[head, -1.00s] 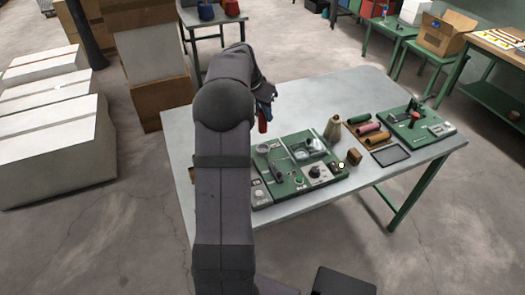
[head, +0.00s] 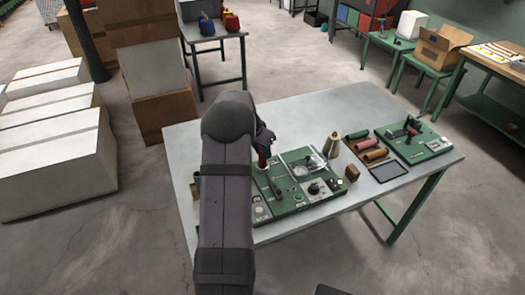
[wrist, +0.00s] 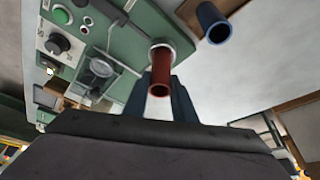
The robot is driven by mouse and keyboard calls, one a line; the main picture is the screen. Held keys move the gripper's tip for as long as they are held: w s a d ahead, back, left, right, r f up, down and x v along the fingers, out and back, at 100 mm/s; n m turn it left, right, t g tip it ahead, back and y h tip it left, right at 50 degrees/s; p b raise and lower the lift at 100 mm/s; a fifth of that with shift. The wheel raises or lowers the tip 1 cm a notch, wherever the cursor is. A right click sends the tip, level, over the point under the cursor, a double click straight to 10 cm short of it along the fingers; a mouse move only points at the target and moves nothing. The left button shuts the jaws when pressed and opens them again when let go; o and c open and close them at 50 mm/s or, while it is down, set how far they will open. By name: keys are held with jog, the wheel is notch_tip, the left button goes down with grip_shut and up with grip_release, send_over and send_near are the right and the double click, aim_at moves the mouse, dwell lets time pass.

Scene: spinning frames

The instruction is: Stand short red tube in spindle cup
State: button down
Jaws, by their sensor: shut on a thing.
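The short red tube (head: 263,160) is upright in my gripper (head: 265,143), over the left back corner of the green machine plate (head: 290,207). In the wrist view, the gripper (wrist: 162,90) is shut on the red tube (wrist: 160,73), with dark fingers either side. The pale rim of the spindle cup (wrist: 158,46) shows around the tube's far end. The tube's lower end is at the cup's mouth or inside it; I cannot tell how deep. In the head view the cup is hidden behind the tube and gripper.
A blue tube (wrist: 214,23) stands near the plate in the wrist view. A thread cone (head: 333,144), a brown block (head: 352,173), several coloured tubes (head: 374,155) and a dark tray (head: 383,171) lie to the right. A second green plate (head: 420,147) is farther right.

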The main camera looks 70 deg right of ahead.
jog(key=shift+f, duration=0.45)
jog(key=shift+f, duration=0.2)
jog(key=c, duration=1.5)
grip_release()
jog(key=shift+o, duration=0.2)
jog(key=shift+r, duration=0.15)
jog(key=shift+r, duration=0.15)
jog(key=b+v, duration=0.3)
jog(key=v, duration=0.8)
jog(key=shift+a+r, duration=0.15)
jog(key=shift+r, duration=0.25)
jog(key=shift+w, duration=0.15)
